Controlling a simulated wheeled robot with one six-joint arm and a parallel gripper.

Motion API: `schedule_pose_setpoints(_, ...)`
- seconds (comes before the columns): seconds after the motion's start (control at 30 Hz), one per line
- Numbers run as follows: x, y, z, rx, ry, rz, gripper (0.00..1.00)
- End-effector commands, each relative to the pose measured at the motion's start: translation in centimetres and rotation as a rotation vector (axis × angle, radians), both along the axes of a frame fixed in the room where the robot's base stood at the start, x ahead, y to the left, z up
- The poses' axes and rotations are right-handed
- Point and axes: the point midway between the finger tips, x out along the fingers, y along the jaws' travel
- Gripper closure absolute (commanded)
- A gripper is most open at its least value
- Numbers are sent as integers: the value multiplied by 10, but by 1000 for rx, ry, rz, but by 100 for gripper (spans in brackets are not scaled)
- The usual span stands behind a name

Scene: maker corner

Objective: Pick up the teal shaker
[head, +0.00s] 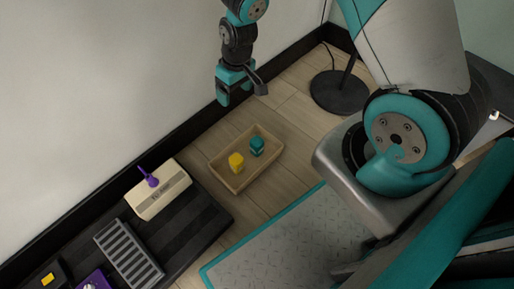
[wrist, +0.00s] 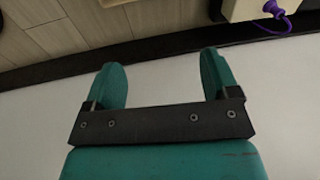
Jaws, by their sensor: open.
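The teal shaker (head: 256,146) stands in a shallow wooden tray (head: 239,186) on the floor in the head view. A yellow shaker-like object (head: 236,162) is beside it, to its left in the same tray. My gripper (head: 238,97) is in the air above and to the left of the tray, near the wall, apart from the shaker. In the wrist view my gripper (wrist: 165,82) has its two teal fingers spread wide, with nothing between them. The teal shaker does not show in the wrist view.
A cream box (head: 160,196) with a purple item (head: 149,177) stands on a dark slatted platform (head: 196,226) at left. It also shows in the wrist view (wrist: 240,10). A round black stand base (head: 338,92) is behind the tray. Wooden floor around the tray is clear.

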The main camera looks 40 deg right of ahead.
Motion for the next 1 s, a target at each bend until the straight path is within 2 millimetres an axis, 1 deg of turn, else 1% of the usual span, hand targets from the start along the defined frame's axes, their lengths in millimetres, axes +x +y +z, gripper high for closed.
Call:
schedule_pose_setpoints(0.03,-3,-14,-39,-24,20,-16,19)
schedule_pose_setpoints(0.1,-5,-30,-75,-54,27,-28,19)
schedule_pose_setpoints(0.2,-12,-46,-113,-87,34,-36,19)
schedule_pose_setpoints(0.3,-18,-56,-136,-107,39,-40,19)
schedule_pose_setpoints(0.4,-21,-60,-152,-115,41,-40,19)
schedule_pose_setpoints(0.47,-21,-61,-163,-117,41,-40,19)
schedule_pose_setpoints(0.7,-22,-61,-220,-116,42,-41,19)
schedule_pose_setpoints(0.8,-21,-61,-241,-116,41,-41,19)
schedule_pose_setpoints(0.9,-21,-61,-257,-116,41,-41,19)
schedule_pose_setpoints(1.0,-21,-60,-266,-116,40,-40,19)
